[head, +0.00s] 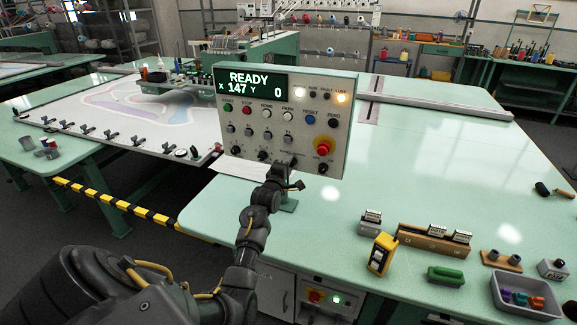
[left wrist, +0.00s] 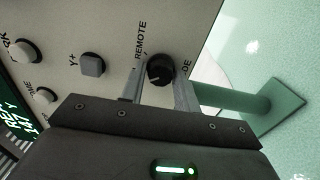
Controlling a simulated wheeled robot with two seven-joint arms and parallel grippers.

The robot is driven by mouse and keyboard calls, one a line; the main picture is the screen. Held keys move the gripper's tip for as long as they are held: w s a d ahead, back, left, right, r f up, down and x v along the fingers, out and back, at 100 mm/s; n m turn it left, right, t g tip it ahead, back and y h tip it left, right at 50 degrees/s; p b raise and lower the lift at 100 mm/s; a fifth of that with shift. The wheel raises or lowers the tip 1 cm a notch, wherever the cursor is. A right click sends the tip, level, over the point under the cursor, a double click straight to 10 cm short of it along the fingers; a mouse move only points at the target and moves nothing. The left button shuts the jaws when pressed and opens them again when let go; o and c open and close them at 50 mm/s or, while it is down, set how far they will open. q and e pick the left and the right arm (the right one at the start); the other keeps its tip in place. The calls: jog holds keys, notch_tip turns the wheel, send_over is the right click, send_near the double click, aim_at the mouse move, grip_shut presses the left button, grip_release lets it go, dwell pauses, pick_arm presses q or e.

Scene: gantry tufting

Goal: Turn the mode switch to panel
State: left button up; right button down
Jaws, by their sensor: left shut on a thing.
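The control panel (head: 270,110) stands upright on the green table, its screen reading READY, X 147, Y 0. The mode switch (left wrist: 160,68) is a small black round knob low on the panel. In the left wrist view REMOTE is printed beside it, and part of another word ending in DE shows. My left gripper (head: 289,174) reaches up to the panel's lower edge. In the left wrist view its two fingers (left wrist: 160,82) are shut on the knob, one on each side. The knob's pointer direction is not clear. My right gripper is not in view.
A red emergency button (head: 323,148) and other knobs sit close by on the panel. A yellow handheld device (head: 382,253), a green-handled tool (head: 446,276) and a grey bin (head: 526,295) lie at the right. The table between is clear.

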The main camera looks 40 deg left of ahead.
pick_arm(q)
jog(key=o, duration=0.9)
jog(key=shift+o, duration=0.2)
jog(key=b+v, duration=0.2)
jog(key=v, duration=0.8)
jog(key=shift+s+d, duration=0.2)
jog(key=shift+s, duration=0.15)
